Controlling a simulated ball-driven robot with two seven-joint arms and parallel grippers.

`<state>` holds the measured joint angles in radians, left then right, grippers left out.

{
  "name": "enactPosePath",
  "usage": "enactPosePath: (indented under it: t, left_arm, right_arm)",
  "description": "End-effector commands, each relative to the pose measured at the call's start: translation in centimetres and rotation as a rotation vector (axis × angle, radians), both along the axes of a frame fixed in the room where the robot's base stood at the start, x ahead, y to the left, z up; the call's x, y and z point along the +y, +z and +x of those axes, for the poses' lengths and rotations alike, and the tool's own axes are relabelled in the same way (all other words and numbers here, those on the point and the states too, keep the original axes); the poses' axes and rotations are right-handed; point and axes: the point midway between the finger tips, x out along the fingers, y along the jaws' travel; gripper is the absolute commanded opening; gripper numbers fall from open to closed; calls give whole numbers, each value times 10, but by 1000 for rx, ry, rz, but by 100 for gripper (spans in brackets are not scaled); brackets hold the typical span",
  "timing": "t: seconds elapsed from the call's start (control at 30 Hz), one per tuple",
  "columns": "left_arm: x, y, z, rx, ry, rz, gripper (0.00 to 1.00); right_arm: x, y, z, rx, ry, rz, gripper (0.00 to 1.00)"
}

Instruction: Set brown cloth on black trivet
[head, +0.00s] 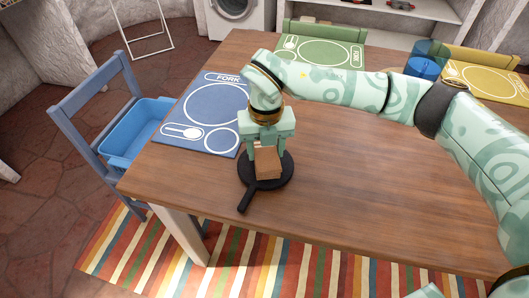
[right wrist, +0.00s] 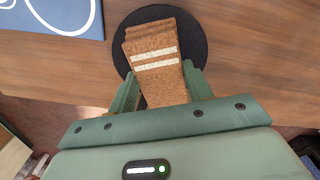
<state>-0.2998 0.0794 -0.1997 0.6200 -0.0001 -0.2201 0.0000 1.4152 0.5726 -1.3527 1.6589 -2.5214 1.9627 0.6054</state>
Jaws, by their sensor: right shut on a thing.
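The brown cloth (head: 267,162) is a folded stack, with two pale stripes showing in the right wrist view (right wrist: 153,60). My right gripper (head: 266,146) is shut on the cloth from above, one finger on each side of it in the right wrist view (right wrist: 158,88). The black trivet (head: 282,181) is a round plate with a handle pointing to the front left. It shows behind the cloth in the right wrist view (right wrist: 195,38). The cloth is over the trivet; I cannot tell whether they touch. My left gripper is not in view.
A blue placemat (head: 210,105) lies left of the trivet, near the table's left edge. A green placemat (head: 322,52), a yellow placemat (head: 488,82) and a blue cup (head: 421,69) are farther back. The wooden table (head: 370,190) is clear to the right. A blue chair holds a blue bin (head: 135,135).

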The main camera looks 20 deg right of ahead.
Motion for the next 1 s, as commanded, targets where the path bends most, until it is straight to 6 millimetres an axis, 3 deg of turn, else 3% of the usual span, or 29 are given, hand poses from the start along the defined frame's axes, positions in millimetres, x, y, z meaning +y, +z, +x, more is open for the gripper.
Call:
enactPosePath:
  t: [0.03, 0.4, 0.43, 0.5, 0.8, 1.0]
  left_arm:
    - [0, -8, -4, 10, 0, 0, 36]
    - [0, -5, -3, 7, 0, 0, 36]
    - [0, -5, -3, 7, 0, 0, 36]
    - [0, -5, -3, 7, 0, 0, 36]
    - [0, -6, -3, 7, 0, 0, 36]
    - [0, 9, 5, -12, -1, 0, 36]
  right_arm:
    - [0, -14, 0, 7, 0, 0, 29]
    - [0, -14, 0, 1, -1, -1, 29]
    - [0, -13, 0, 0, 0, 0, 58]
    - [0, -13, 0, 0, 0, 0, 72]
    - [0, -11, 0, 0, 0, 0, 72]
    - [0, 27, 0, -8, -1, 0, 72]
